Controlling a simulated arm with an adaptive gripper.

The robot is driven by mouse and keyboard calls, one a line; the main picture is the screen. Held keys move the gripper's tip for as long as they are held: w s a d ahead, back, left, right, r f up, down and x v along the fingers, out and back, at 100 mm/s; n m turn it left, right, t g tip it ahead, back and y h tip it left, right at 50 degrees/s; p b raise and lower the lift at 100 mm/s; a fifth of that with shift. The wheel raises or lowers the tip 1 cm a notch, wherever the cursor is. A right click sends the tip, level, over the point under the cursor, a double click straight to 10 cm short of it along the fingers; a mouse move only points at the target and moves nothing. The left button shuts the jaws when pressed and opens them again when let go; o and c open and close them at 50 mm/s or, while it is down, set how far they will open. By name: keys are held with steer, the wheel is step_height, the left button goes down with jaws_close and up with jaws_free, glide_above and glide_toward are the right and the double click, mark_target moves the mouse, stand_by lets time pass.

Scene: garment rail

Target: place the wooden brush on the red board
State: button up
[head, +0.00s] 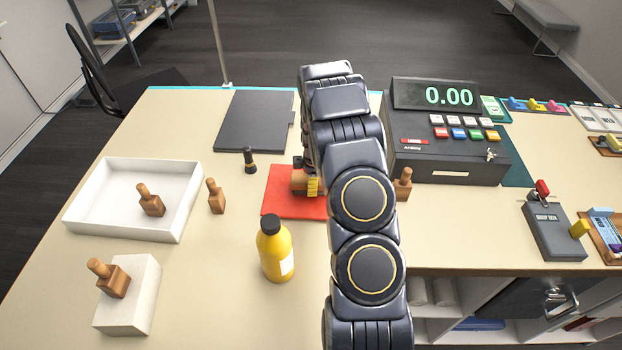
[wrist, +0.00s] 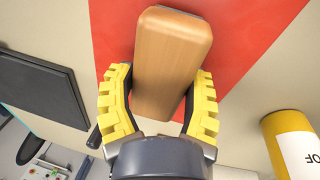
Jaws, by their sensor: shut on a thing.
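A wooden brush (wrist: 172,60) is between the yellow fingers of my gripper (wrist: 162,80) in the wrist view, and they are shut on its sides. The red board (wrist: 262,25) lies behind the brush there. In the head view the held brush (head: 299,181) shows over the red board (head: 285,205), beside the yellow finger; my arm hides the rest of the gripper and the board's right part. I cannot tell whether the brush touches the board.
Other wooden brushes are in the white tray (head: 90,208), beside it (head: 216,197), on a white block (head: 142,310) and right of my arm (head: 403,185). A yellow bottle (head: 276,252) stands in front of the board. A small dark bottle (head: 249,160) and a cash register (head: 450,150) flank it.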

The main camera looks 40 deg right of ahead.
steer(key=shift+f, duration=0.15)
steer(key=o, duration=1.1)
